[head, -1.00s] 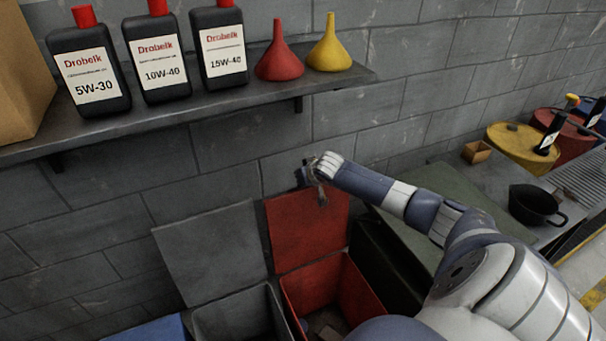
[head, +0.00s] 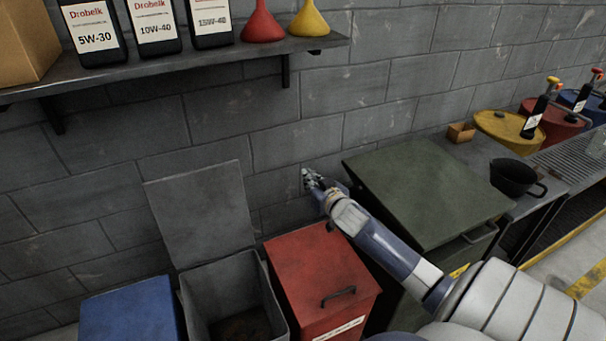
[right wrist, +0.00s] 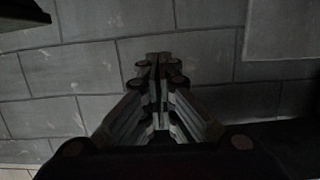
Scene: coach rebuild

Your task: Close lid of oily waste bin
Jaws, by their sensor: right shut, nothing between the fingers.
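The red bin (head: 315,270) stands in the middle of the head view with its lid down flat. The lid has a black handle near its front edge, and a white label on the front is too small to read. I take it to be the oily waste bin. My right gripper (head: 308,178) is shut and empty, near the block wall above and behind the red bin's back edge. It also shows in the right wrist view (right wrist: 158,75), with its fingers together in front of the wall. My left gripper is not in view.
A grey bin (head: 205,215) stands open left of the red one, its lid upright against the wall. A blue bin (head: 130,312) stands further left, closed. A green-topped cabinet (head: 425,190) is close on the right. A shelf (head: 180,62) with bottles and funnels hangs above.

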